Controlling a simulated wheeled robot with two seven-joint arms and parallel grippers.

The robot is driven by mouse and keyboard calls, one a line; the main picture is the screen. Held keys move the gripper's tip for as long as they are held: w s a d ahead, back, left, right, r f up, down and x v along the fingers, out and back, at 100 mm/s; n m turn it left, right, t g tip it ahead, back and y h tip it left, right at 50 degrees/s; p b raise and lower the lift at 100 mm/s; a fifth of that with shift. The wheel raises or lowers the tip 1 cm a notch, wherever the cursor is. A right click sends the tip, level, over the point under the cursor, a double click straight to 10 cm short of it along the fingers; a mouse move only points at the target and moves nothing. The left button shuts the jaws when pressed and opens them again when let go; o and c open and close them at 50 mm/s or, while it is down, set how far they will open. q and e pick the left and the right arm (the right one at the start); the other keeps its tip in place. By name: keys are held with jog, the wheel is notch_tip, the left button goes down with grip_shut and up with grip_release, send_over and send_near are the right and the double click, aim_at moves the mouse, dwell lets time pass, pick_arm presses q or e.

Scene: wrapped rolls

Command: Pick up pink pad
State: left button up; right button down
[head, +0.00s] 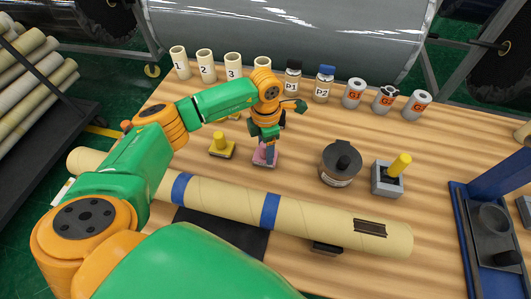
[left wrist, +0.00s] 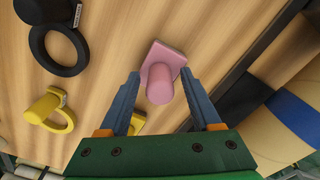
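The pink pad (head: 263,160) stands on the wooden table, behind the long cardboard tube, partly covered by my left gripper (head: 268,145). In the left wrist view the pink pad (left wrist: 160,84) has a square base and a round upright knob. My left gripper (left wrist: 163,98) is open, with one blue finger on each side of the knob. A gap shows between the knob and each finger, so it is not gripped. My right gripper is not in view.
A yellow pad (head: 222,147) stands left of the pink one. The long tube (head: 220,200) with blue bands lies in front. A dark jar (head: 341,164) and a grey block with a yellow handle (head: 387,178) stand to the right. Numbered tubes (head: 205,66) and bottles (head: 292,79) line the back.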

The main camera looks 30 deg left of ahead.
pick_arm(q)
grip_shut()
